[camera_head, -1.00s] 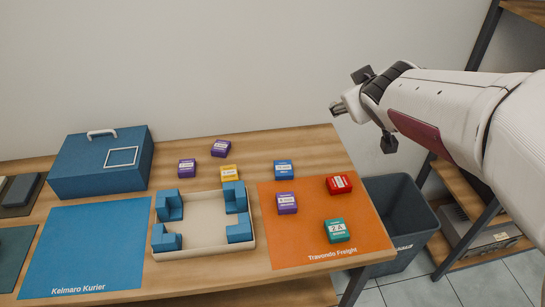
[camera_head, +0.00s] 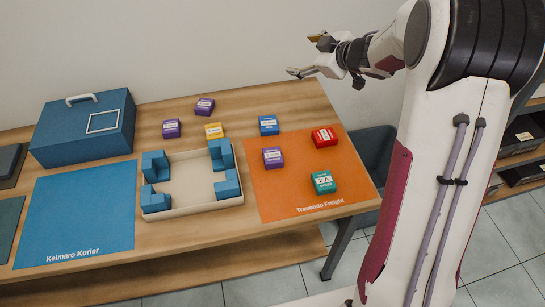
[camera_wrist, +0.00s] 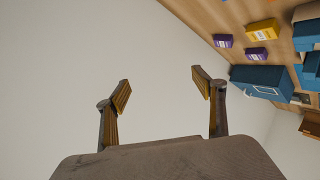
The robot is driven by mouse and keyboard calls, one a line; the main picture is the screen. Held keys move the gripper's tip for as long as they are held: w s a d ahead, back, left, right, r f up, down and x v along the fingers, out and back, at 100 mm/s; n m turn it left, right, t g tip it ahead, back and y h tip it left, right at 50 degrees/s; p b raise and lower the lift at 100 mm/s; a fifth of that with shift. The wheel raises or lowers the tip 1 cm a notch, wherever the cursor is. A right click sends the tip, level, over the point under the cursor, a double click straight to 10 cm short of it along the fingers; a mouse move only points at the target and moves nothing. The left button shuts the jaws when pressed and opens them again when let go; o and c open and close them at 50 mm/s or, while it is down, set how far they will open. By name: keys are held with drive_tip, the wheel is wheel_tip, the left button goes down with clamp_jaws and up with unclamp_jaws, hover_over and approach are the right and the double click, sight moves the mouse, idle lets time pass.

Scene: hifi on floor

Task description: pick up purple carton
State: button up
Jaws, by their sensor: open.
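Three purple cartons show in the head view. One (camera_head: 205,106) stands at the back of the table, one (camera_head: 172,128) is just left of and in front of it, and one (camera_head: 273,158) lies on the orange mat (camera_head: 300,205). My gripper (camera_head: 303,54) is open and empty, above and behind the table's back right part, away from all cartons. In the wrist view, my open fingers (camera_wrist: 160,90) face the bare wall. Two purple cartons (camera_wrist: 223,41) (camera_wrist: 255,54) show there at the upper right.
A yellow carton (camera_head: 214,131) and a blue carton (camera_head: 269,125) stand near the purple ones. Red (camera_head: 324,137) and teal (camera_head: 323,182) cartons lie on the orange mat. A cream tray (camera_head: 195,204) with blue corner blocks, a blue mat (camera_head: 75,215) and a blue case (camera_head: 83,128) are left.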

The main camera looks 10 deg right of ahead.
wheel_tip(320, 180, down, 12)
drive_tip(key=s+a+n+g+y, duration=0.2)
drive_tip(key=s+n+g+y, duration=0.1)
drive_tip(key=g+y, duration=0.15)
drive_tip(key=n+g+y, duration=0.2)
drive_tip(key=g+y, duration=0.2)
drive_tip(key=g, duration=0.1)
approach(277, 155)
drive_tip(key=shift+w+a+f+t, duration=0.15)
drive_tip(key=shift+w+a+f, duration=0.1)
drive_tip(key=shift+a, duration=0.15)
drive_tip(key=shift+w+a+f+t, duration=0.1)
drive_tip(key=shift+w+a+f, duration=0.1)
drive_tip(key=shift+a+f, duration=0.15)
drive_tip(key=shift+s+f, duration=0.2)
drive_tip(key=shift+s, duration=0.3)
drive_tip(key=shift+x, duration=1.35)
drive_tip(key=shift+a, duration=0.1)
drive_tip(key=shift+r+x, duration=0.15)
drive_tip(key=shift+x, duration=1.1)
drive_tip(key=shift+r+x, duration=0.1)
drive_tip(key=shift+x, duration=1.2)
drive_tip(key=shift+w, duration=0.15)
